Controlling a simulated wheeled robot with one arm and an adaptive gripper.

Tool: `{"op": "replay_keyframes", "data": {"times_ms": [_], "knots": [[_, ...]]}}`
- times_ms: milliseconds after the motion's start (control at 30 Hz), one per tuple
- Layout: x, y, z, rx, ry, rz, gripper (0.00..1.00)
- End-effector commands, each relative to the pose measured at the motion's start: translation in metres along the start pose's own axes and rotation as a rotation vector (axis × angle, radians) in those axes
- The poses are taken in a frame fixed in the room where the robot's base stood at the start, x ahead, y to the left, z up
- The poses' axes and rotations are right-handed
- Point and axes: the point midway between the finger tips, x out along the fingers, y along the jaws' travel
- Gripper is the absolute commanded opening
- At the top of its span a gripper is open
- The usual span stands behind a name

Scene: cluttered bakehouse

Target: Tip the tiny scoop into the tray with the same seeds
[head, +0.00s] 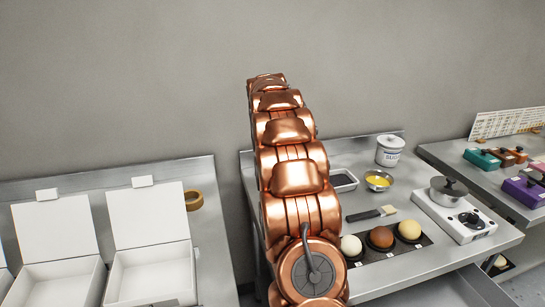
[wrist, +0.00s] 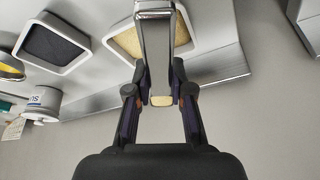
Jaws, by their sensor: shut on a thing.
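In the wrist view my gripper (wrist: 159,74) is shut on the tiny scoop (wrist: 158,45), a shiny metal strip with a pale tan end piece near the fingers. The scoop's far end runs up to the top edge, and what it holds cannot be seen. Behind the scoop is a white-rimmed tray of tan seeds (wrist: 125,42), partly covered by the scoop and fingers. A white-rimmed tray of black seeds (wrist: 52,46) lies to its left. The black tray also shows in the head view (head: 344,181), just right of my arm, which hides my gripper and the tan tray there.
A sugar canister (head: 389,151), a bowl of yellow liquid (head: 379,181), a brush (head: 371,214), dough balls on a dark mat (head: 381,238) and a hotplate with a pot (head: 449,190) crowd the steel bench. Open white boxes (head: 150,265) stand at left.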

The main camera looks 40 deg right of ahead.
Motion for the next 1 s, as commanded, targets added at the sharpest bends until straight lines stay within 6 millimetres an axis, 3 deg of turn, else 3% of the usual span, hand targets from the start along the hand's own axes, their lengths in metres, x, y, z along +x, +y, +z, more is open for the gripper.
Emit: {"op": "replay_keyframes", "data": {"times_ms": [533, 1000], "knots": [[0.034, 0.000, 0.015, -0.001, -0.002, 0.001, 0.00], [0.031, 0.002, 0.013, 0.108, 0.001, -0.259, 0.00]]}}
